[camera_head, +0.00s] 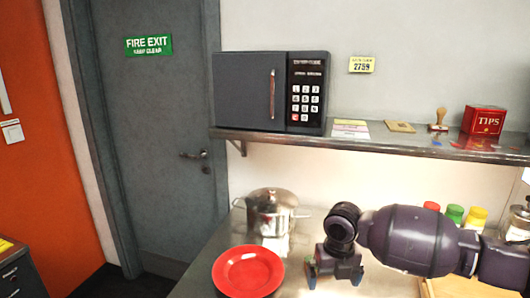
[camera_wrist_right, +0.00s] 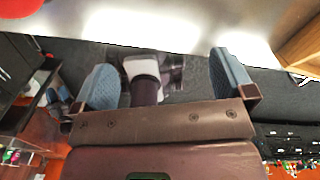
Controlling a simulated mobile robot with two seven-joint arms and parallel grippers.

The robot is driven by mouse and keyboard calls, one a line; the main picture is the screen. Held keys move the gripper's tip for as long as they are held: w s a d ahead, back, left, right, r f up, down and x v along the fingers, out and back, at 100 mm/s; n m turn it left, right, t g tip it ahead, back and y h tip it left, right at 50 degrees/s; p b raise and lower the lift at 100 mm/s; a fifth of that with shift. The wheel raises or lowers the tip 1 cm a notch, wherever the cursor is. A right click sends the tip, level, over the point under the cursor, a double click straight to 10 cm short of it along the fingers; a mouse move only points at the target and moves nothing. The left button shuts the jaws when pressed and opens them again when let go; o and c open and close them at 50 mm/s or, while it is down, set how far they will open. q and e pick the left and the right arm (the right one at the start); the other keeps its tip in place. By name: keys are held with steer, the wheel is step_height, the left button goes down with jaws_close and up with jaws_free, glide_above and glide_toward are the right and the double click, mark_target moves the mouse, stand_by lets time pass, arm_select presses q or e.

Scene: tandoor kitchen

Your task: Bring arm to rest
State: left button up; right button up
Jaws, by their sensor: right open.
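My right arm comes in from the right over the steel counter, and its dark wrist bends down. My right gripper (camera_head: 335,275) points down to the right of the red plate, with blue finger pads near the bottom edge of the head view. In the right wrist view its two blue-padded fingers (camera_wrist_right: 166,78) stand wide apart with nothing held between them. My left gripper does not show in the head view.
A red plate (camera_head: 248,272) and a lidded steel pot (camera_head: 271,212) stand on the counter left of my gripper. Coloured-lid jars (camera_head: 454,213) stand behind my forearm.

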steer(key=s+a+f+m+t+y, duration=0.1)
steer(key=s+a+f+m, duration=0.15)
steer(key=s+m, duration=0.25)
steer(key=s+a+f+m+y, duration=0.2)
steer(key=s+f+m, duration=0.1)
steer(key=s+m, duration=0.15)
steer(key=s+a+f+m+t+y, duration=0.1)
steer(key=s+a+f+m, duration=0.2)
steer(key=s+m, duration=0.25)
steer(key=s+d+m+t+h, duration=0.2)
steer(key=s+d+m+h, duration=0.3)
steer(key=s+d+m, duration=1.55)
steer(key=w+a+f+t, duration=0.1)
steer(key=w+f+t, duration=0.6)
steer(key=w+f, duration=0.3)
steer(key=shift+w+a+f+t+y, duration=0.2)
steer(key=shift+w+f+t+y, duration=0.1)
steer(key=shift+f, duration=0.25)
